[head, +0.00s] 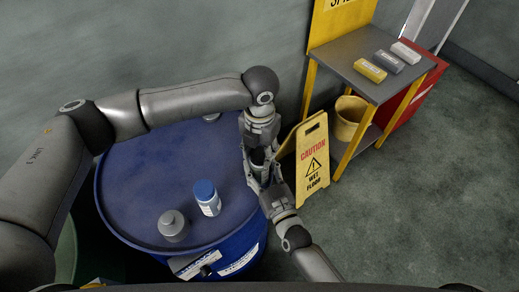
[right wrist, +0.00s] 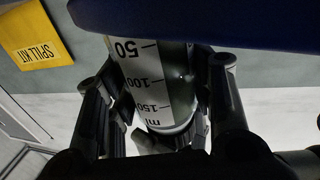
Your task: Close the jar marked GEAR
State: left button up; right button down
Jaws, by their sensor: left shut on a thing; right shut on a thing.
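A clear jar with a printed ml scale (right wrist: 150,85) is between the fingers of my right gripper (right wrist: 160,95) in the right wrist view. A pale ring shows at one end of it. No GEAR mark is legible. In the head view my right gripper (head: 266,178) meets my left gripper (head: 258,150) beside the drum's right edge, the left one above. Both are shut, and the fingers hide most of what is between them. What the left one holds cannot be made out. A white jar with a blue lid (head: 207,197) and a grey jar (head: 173,225) stand on the drum.
The blue drum (head: 140,185) has a small pale item (head: 211,116) at its back. A yellow wet-floor sign (head: 312,160) stands close right of the grippers. A shelf (head: 365,70) holds three small boxes; a yellow bucket (head: 350,118) is below. Floor at right is clear.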

pick_arm(q)
jog(key=m, duration=0.6)
jog(key=o, duration=0.7)
jog(key=shift+c, duration=0.2)
jog(key=shift+r, duration=0.1)
jog(key=shift+r, duration=2.2)
jog(key=shift+c, duration=0.3)
